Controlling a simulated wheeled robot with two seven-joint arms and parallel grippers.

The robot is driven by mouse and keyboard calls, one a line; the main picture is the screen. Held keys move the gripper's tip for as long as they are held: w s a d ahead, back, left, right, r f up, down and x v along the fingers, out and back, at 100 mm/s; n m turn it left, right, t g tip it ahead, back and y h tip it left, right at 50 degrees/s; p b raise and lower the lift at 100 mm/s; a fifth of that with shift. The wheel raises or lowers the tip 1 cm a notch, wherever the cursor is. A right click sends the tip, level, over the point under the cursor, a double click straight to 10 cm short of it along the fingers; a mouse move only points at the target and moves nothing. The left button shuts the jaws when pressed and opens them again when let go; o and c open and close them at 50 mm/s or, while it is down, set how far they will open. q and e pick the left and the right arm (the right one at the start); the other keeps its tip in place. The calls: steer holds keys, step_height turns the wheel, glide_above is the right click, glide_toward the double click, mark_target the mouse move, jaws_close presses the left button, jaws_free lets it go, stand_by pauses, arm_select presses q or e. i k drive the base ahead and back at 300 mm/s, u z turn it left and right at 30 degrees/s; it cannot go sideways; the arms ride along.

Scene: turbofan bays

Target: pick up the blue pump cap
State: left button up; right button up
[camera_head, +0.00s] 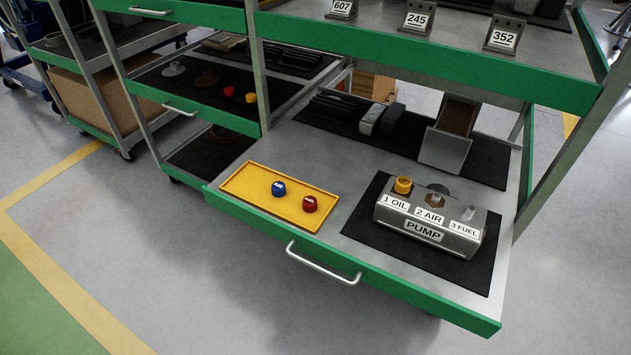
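The blue pump cap (278,188) sits on a yellow tray (247,199) at the left of the pulled-out drawer shelf. A red cap (309,204) sits on the same tray, just right of the blue one and apart from it. The metal pump block (423,225) stands on a black mat to the right, with labels 1 OIL, 2 AIR, 3 FUEL and PUMP. A yellow cap (403,185) is on its port by the 1 OIL label. The ports by 2 AIR and 3 FUEL show no cap. Neither of my grippers is in view.
A silver handle (322,264) sticks out from the drawer's green front edge. Behind the pump are a tilted metal bin (445,148) and grey and black blocks (380,119). A green-edged upper shelf (430,62) overhangs the back. Floor in front is clear.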

mark_target(279, 187)
steer(key=u, duration=1.75)
steer(key=i, duration=1.5)
steer(key=z, duration=3.15)
